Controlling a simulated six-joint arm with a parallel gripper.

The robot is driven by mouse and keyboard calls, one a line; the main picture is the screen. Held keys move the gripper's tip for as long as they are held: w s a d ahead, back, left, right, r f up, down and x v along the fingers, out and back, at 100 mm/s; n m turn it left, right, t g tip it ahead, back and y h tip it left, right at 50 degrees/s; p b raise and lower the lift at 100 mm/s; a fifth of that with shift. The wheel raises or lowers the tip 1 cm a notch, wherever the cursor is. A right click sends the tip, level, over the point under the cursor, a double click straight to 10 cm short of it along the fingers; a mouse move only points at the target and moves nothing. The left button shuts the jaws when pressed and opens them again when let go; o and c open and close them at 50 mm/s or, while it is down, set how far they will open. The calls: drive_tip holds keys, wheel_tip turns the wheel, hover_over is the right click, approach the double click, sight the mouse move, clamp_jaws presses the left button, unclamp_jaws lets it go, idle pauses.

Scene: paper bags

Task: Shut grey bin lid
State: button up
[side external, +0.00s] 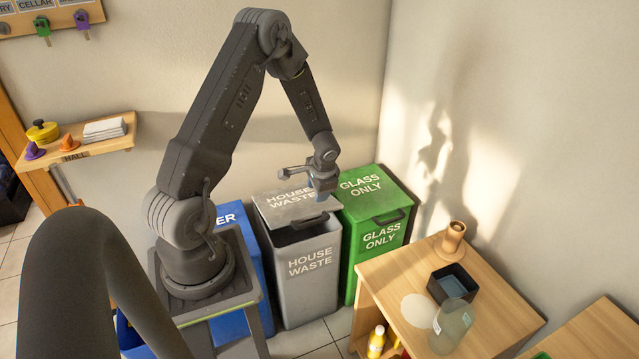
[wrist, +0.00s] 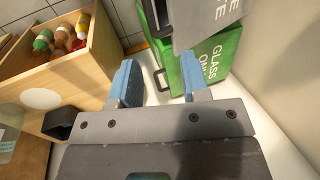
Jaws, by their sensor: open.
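The grey bin (side external: 308,275), marked HOUSE WASTE, stands between a blue bin and a green bin. Its grey lid (side external: 283,206) is part-way open, with a dark gap showing under its front edge. My gripper (side external: 321,194) is over the right part of the lid, pointing down; I cannot tell whether it touches. In the wrist view the two blue fingers (wrist: 160,82) are apart with nothing between them. A grey panel with white letters (wrist: 205,18) at the top of that view is part of the grey bin or its lid.
The green GLASS ONLY bin (side external: 378,232) stands close on the right, also in the wrist view (wrist: 207,65). The blue bin (side external: 234,240) is on the left. A wooden table (side external: 400,275) at front right holds a black box (side external: 453,283), a wooden cup (side external: 453,238) and a clear bottle (side external: 450,325).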

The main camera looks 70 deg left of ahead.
drive_tip(key=shift+v, duration=1.65)
drive_tip(key=shift+s+a+f, duration=0.15)
drive_tip(key=shift+a+f, duration=0.1)
drive_tip(key=shift+a, duration=0.1)
drive_tip(key=c, duration=0.3)
drive_tip(key=a+h, duration=0.1)
drive_tip(key=a, duration=0.1)
drive_tip(key=a+f+h, duration=0.1)
drive_tip(key=a+h, duration=0.1)
drive_tip(key=shift+s+f+g+h, duration=0.1)
drive_tip(key=shift+s+g+h, duration=0.1)
drive_tip(key=shift+g+h, duration=0.1)
clamp_jaws()
drive_tip(key=h, duration=0.1)
approach(313, 214)
drive_tip(key=d+f, duration=0.1)
drive_tip(key=f, duration=0.1)
drive_tip(key=s+d+f, duration=0.1)
drive_tip(key=d+f, duration=0.1)
drive_tip(key=s+d+f, duration=0.1)
drive_tip(key=d+f, duration=0.1)
